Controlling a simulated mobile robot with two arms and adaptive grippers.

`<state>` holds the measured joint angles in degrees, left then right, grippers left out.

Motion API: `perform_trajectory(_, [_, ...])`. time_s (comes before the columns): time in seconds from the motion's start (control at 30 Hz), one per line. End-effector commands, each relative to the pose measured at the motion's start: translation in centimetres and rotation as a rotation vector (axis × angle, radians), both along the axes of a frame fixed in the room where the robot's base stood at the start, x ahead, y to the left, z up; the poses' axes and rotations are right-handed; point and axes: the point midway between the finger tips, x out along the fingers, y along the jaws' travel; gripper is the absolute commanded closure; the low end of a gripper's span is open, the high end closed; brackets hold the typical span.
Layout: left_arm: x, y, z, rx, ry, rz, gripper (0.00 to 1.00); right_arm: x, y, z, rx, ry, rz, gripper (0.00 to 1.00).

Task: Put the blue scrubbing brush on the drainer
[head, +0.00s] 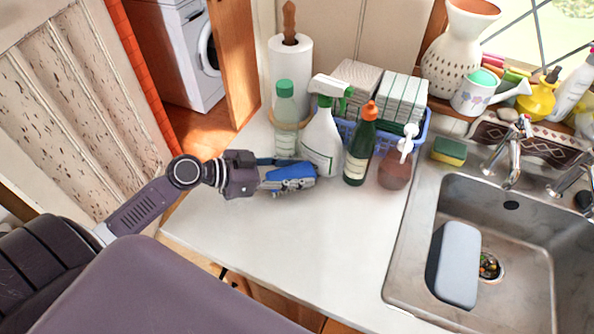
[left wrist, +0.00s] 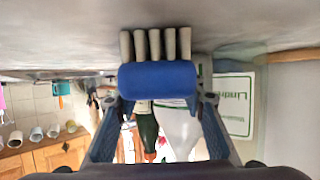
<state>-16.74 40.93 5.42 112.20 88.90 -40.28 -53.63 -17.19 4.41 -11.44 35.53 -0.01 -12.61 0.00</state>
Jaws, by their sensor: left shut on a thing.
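The blue scrubbing brush (head: 291,176) is at the back left of the white counter, in front of the spray bottle. My left gripper (head: 266,175) is shut on it. In the left wrist view the brush (left wrist: 157,80) sits between my two fingers, its pale bristle tufts towards the grey surface at the top. I cannot tell whether it touches the counter. The drainer is not clearly identifiable; the steel sink (head: 413,212) is at the right, and its right side is cut off. My right gripper is not in view.
A white spray bottle (head: 322,140), a dark green bottle (head: 359,152), a brown pump bottle (head: 395,173) and a green-capped bottle (head: 285,108) stand close by. A sponge (head: 449,151) lies behind the basin, which holds a grey tub (head: 459,262). The front counter (head: 300,250) is clear.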

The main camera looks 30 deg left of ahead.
Motion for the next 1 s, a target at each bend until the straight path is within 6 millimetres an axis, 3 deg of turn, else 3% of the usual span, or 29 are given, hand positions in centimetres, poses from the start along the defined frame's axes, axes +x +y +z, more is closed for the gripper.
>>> perform_trajectory(0.07, [0.0,0.0,-0.3,0.001,-0.001,0.000,0.89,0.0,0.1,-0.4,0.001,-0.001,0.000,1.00])
perform_trajectory(0.1, [0.0,0.0,-0.3,0.001,-0.001,0.000,0.62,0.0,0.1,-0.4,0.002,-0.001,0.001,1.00])
perform_trajectory(0.27, [0.0,0.0,-0.2,0.001,-0.001,0.000,0.46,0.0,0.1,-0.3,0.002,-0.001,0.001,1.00])
perform_trajectory(0.67, [-0.2,0.2,0.1,0.001,0.001,0.000,0.46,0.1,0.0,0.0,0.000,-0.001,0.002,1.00])
perform_trajectory(1.0, [-4.0,3.5,1.9,0.001,0.003,0.000,0.46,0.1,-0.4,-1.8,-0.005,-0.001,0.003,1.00])
